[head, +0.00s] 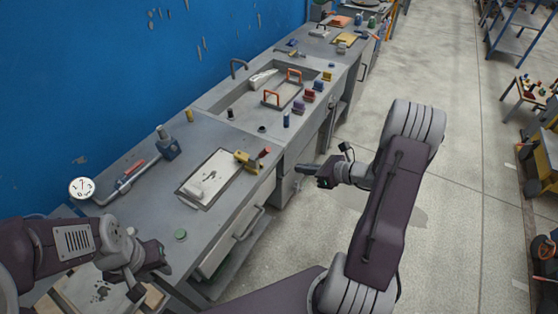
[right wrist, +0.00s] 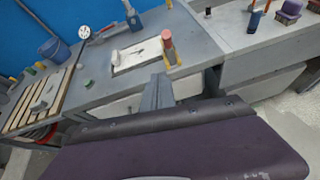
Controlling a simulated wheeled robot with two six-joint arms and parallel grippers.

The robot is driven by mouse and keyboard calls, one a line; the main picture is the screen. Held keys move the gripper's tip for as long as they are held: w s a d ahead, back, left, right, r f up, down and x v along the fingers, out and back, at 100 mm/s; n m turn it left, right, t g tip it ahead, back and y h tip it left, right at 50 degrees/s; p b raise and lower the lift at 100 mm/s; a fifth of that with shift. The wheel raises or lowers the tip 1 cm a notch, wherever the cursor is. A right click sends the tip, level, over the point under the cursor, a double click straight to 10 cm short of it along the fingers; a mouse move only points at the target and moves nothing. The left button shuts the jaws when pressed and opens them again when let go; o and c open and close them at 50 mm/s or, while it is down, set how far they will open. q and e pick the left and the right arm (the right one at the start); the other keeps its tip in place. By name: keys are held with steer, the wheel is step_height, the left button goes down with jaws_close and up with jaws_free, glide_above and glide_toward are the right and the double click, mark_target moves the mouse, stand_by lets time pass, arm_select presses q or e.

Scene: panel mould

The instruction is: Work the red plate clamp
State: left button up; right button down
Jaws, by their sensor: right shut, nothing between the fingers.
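A small clamp (head: 246,160) with a yellow body and a red end stands at the right edge of a pale plate (head: 196,188) on the grey bench. In the right wrist view the clamp's red grip (right wrist: 167,42) stands upright over its yellow base, beside the plate (right wrist: 126,60). My right gripper (head: 302,169) is shut and empty, to the right of the clamp and apart from it, out past the bench's front edge. Its grey fingers (right wrist: 157,90) point toward the clamp in the right wrist view. My left gripper (head: 150,281) looks open, at the lower left near the bench's near end.
A grey fixture with a red lever (head: 137,167) and a round dial (head: 82,188) stand at the back left. A green knob (head: 181,235) is near the front edge.

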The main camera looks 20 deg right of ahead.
steer(key=d+m+t+h, duration=0.1)
steer(key=d, duration=0.1)
steer(key=p, duration=0.4)
glide_toward(270, 150)
steer(key=w+a+f, duration=0.3)
steer(key=w+f, duration=0.1)
steer(key=w, duration=0.1)
steer(key=shift+d+f, duration=0.2)
steer(key=shift+w+a+r+b, duration=0.3)
steer(key=shift+w+r+b, duration=0.25)
steer(key=shift+r, duration=0.1)
